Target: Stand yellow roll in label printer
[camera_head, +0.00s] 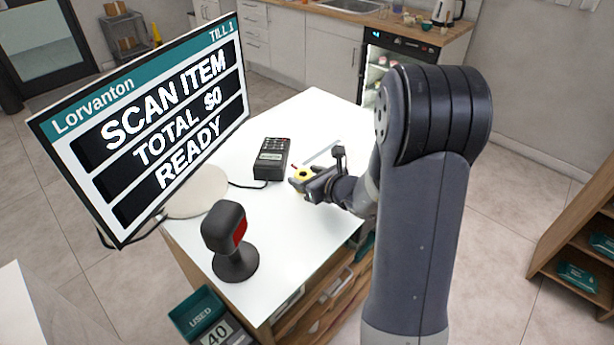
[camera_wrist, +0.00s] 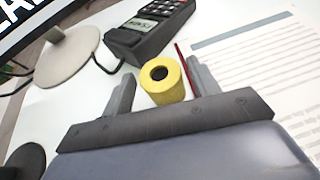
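The yellow roll (camera_head: 302,174) is on the white counter, beside my gripper (camera_head: 309,183). In the wrist view the yellow roll (camera_wrist: 164,84) is upright, with its dark core hole facing up. My gripper (camera_wrist: 163,88) is open, with one finger on each side of the roll. A narrow gap shows between each finger and the roll. I cannot make out a label printer in either view.
A black card terminal (camera_head: 271,158) and a scanner on a stand (camera_head: 230,241) are on the white counter (camera_head: 297,232). A large till screen (camera_head: 150,118) stands at left. A printed sheet (camera_wrist: 262,66) and a red pencil (camera_wrist: 185,66) lie near the roll.

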